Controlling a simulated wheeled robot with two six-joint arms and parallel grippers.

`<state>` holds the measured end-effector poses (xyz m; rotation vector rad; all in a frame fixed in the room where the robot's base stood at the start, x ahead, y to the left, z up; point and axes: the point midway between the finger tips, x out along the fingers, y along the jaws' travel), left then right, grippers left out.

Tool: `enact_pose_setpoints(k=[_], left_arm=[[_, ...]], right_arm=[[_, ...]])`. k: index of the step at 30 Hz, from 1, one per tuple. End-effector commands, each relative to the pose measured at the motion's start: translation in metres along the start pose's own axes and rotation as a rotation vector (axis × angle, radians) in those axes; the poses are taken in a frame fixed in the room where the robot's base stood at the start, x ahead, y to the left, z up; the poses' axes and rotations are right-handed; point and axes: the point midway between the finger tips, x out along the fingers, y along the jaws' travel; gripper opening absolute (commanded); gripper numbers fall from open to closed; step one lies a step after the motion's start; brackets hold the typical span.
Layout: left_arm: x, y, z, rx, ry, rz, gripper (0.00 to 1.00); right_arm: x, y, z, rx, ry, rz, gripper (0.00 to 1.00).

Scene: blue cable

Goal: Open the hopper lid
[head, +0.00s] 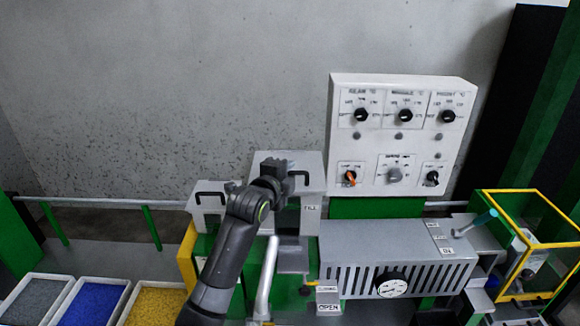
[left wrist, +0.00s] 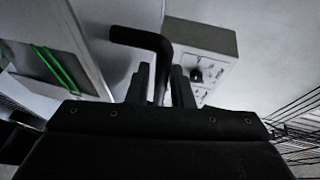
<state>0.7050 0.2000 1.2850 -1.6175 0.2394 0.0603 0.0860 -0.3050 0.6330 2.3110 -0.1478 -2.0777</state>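The hopper (head: 311,206) is a grey box with a FILL label, left of the control panel. Its grey lid (head: 313,170) is on top and looks down. My left gripper (head: 289,174) is at the lid and covers part of it and its handle. In the left wrist view, the black bent handle (left wrist: 140,37) passes down between the fingers (left wrist: 161,88). The fingers are close together on either side of it and look shut on it. The grip itself is partly hidden by the fingers. My right gripper is in neither view.
A smaller grey box (head: 206,203) with a black handle stands just left. The white control panel (head: 400,135) rises to the right, above a slotted grey housing (head: 390,240). A yellow-framed guard (head: 530,235) is at far right. Trays of grey, blue and yellow pellets (head: 92,303) are at lower left.

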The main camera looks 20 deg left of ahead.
Motion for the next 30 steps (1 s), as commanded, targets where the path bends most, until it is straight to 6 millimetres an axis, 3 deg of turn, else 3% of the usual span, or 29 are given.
enact_pose_setpoints(k=[6,16,21,30], left_arm=[[0.013,0.0,0.0,0.0,0.0,0.001,0.2],[0.014,0.001,0.0,0.0,0.0,0.0,0.2],[0.014,0.001,0.0,0.0,0.0,0.0,0.0],[0.014,0.0,0.0,-0.001,0.0,0.002,0.0]], right_arm=[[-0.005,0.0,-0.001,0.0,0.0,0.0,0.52],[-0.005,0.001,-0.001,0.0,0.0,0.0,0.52],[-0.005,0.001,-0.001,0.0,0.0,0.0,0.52],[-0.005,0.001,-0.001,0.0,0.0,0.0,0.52]])
